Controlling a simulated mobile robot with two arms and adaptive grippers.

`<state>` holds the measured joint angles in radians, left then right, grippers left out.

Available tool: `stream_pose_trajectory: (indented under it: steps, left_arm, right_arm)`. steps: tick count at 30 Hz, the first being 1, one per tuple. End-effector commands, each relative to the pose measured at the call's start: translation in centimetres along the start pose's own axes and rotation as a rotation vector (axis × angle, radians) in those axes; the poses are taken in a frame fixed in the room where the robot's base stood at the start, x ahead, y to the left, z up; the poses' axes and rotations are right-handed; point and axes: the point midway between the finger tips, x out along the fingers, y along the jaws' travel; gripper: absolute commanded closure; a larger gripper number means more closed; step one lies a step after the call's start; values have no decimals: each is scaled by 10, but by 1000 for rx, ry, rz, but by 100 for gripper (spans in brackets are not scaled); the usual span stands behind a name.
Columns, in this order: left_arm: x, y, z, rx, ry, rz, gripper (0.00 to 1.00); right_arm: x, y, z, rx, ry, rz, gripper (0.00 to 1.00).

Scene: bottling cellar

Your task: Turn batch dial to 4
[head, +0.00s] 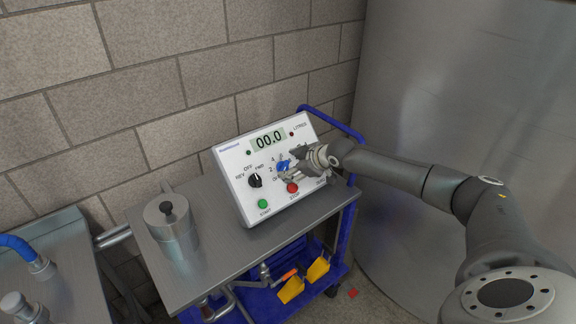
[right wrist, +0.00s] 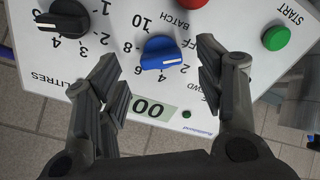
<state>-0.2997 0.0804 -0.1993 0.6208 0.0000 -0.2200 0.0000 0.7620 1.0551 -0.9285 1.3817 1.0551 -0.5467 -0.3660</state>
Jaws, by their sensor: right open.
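The batch dial is a blue knob (right wrist: 160,53) in the middle of the white control panel (right wrist: 230,78). In the right wrist view the panel is upside down, and the knob's white line points right, toward the 2. In the head view the blue knob (head: 283,167) is partly covered by my right gripper (head: 291,168). My right gripper (right wrist: 157,62) is open, one finger on each side of the knob, with gaps showing between the fingers and the knob. The 4 is just below the knob in the wrist view. My left gripper is not in view.
A black knob (head: 255,181), a green START button (head: 264,204) and a red STOP button (head: 292,188) sit close by. Another black knob (right wrist: 62,18) is beside the left finger. The display (head: 268,140) reads 00.0. A lidded metal pot (head: 172,232) stands left on the bench.

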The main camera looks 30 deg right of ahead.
Motion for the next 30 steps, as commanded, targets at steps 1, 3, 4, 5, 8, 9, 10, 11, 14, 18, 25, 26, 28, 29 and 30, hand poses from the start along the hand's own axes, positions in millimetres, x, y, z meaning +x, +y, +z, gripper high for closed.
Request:
stream_pose_trajectory:
  steps: [1,3,4,5,8,9,10,11,14,18,25,26,28,29,30]
  left_arm:
    - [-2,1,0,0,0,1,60]
    - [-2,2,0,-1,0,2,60]
    - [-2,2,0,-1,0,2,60]
    - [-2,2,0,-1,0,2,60]
    - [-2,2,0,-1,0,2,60]
    - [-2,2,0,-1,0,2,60]
    - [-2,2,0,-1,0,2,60]
    - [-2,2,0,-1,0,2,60]
    - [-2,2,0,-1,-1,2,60]
    - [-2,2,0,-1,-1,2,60]
    - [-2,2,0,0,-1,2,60]
    - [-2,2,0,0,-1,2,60]
    - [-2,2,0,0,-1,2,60]
    - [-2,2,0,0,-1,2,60]
    - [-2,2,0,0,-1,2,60]
  right_arm:
    - [7,-1,-1,2,0,-1,38]
    - [15,0,-1,2,0,-1,38]
    - [18,0,-1,2,1,0,38]
    - [20,0,-1,1,1,0,38]
    - [27,0,0,1,-1,-1,38]
    - [29,-1,0,0,-1,-1,38]
    - [30,-1,0,-1,-1,-1,38]
    - [31,-1,0,-1,-1,-1,38]
    - [33,-1,0,-1,-1,0,38]
    - [33,-1,0,-1,-1,0,38]
    - [33,-1,0,-1,-1,0,55]
    - [33,-1,0,-1,-1,0,59]
    - [33,-1,0,-1,-1,0,68]
    - [33,-1,0,-1,-1,0,72]
    - [33,-1,0,-1,-1,0,77]
